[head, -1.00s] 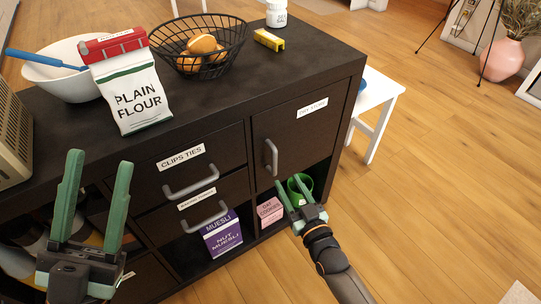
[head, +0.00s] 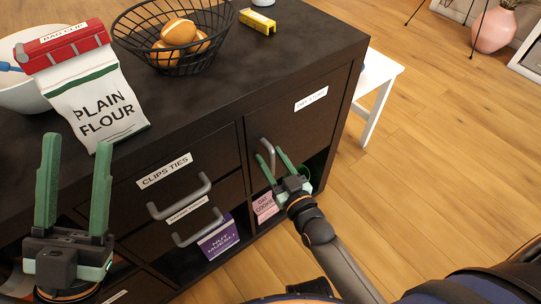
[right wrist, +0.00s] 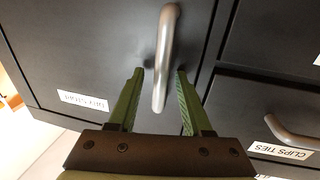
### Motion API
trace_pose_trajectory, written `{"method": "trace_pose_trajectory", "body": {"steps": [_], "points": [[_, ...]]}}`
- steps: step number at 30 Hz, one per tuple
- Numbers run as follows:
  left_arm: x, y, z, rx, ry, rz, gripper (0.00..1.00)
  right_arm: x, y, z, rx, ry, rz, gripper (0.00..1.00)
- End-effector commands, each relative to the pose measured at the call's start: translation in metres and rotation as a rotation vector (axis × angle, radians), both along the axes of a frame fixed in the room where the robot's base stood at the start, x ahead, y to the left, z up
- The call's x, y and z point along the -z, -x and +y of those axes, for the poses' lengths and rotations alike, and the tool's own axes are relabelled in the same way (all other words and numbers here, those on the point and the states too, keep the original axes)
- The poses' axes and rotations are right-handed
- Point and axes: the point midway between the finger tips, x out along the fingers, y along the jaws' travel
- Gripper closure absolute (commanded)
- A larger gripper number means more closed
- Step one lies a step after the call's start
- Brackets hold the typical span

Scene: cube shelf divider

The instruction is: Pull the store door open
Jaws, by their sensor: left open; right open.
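The store door (head: 306,122) is a dark square panel at the right of the cabinet front, with a white label, and it looks closed. Its grey bar handle (head: 266,151) is upright near the door's left edge. My right gripper (head: 268,161) is open at the handle. In the right wrist view the door handle (right wrist: 164,60) reaches down between the two green fingers (right wrist: 158,75), with a gap on each side, so it is not gripped. My left gripper (head: 76,150) is open and empty, raised in front of the cabinet's left part.
The clips ties drawer (head: 150,165) and a lower drawer with handles are left of the door. A flour bag (head: 100,105) with a red clip and a wire basket (head: 180,45) stand on top. A white stool (head: 375,85) is right of the cabinet; floor there is clear.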

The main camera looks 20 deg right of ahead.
Motion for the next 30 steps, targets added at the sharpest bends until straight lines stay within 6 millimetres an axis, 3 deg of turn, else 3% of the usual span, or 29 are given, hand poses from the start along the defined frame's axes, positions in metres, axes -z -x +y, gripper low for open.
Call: {"method": "trace_pose_trajectory", "body": {"steps": [3, 16, 30], "points": [[0.0, 0.0002, -0.0003, 0.001, -0.002, 0.0, 0.5, 0.0, 0.0001, 0.0001, 0.0, 0.0, 0.0, 0.5], [-0.0001, 0.0004, -0.0004, 0.002, -0.001, -0.001, 0.5, 0.0001, 0.0, 0.0, 0.0, 0.0, 0.0, 0.99], [-0.0002, 0.0005, -0.0001, 0.001, -0.002, -0.002, 0.5, 0.0, -0.0002, -0.0001, 0.0, 0.0, 0.0, 1.0]]}}
